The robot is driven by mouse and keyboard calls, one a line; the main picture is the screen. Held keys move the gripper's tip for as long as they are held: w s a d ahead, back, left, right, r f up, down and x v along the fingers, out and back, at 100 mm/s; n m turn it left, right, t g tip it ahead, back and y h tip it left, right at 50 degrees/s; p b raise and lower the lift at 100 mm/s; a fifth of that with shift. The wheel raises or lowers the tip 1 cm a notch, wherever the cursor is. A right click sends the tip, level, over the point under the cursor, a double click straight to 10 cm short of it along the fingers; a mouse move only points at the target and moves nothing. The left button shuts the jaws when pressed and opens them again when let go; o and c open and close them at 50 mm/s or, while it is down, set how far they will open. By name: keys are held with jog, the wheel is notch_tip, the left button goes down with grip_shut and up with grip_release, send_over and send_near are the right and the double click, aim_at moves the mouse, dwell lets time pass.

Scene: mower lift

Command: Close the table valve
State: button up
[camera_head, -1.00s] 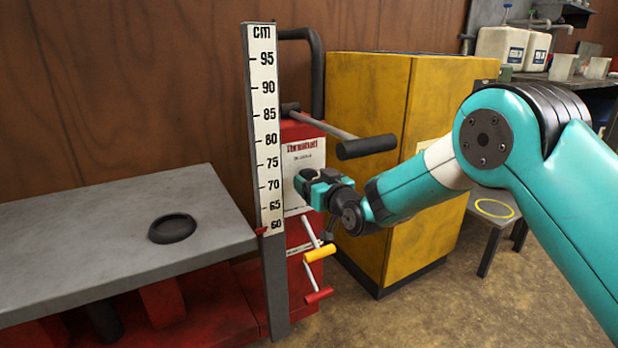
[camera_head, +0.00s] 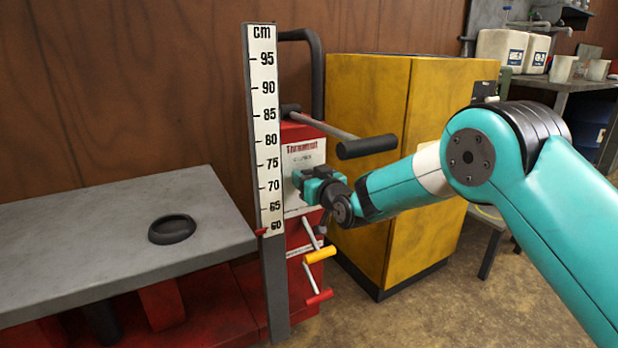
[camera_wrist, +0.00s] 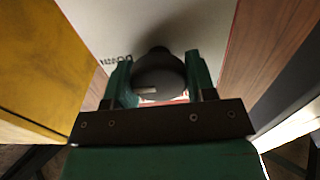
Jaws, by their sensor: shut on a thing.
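A dark round knob (camera_wrist: 160,75) with a small light mark stands out from a white panel (camera_wrist: 120,25) in the wrist view. I take it to be the table valve. The two green fingers of my gripper (camera_wrist: 160,82) lie on either side of it and are shut on it. The grey lift table (camera_head: 90,235) lies left of the scale, with a dark ring on top.
Below my gripper, a yellow-handled lever (camera_head: 321,254) and a red-handled lever (camera_head: 319,297) stick out. A black-gripped bar (camera_head: 366,146) juts out above. The yellow cabinet (camera_head: 440,170) stands close behind my arm. The scale post (camera_head: 265,150) is just left.

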jog(key=shift+n, duration=0.3)
jog(key=n+b, duration=0.2)
jog(key=n, duration=0.1)
jog(key=shift+f, duration=0.1)
jog(key=n+b, duration=0.2)
jog(key=n, duration=0.3)
jog(key=shift+a+n, duration=0.15)
jog(key=shift+n, duration=0.25)
jog(key=n+b, duration=0.2)
jog(key=n, duration=0.3)
jog(key=shift+f+b, duration=0.15)
jog(key=shift+b, duration=0.2)
jog(key=shift+n+b, duration=0.6)
jog(key=shift+n, duration=1.1)
jog(key=o, duration=0.9)
jog(key=shift+s, duration=0.1)
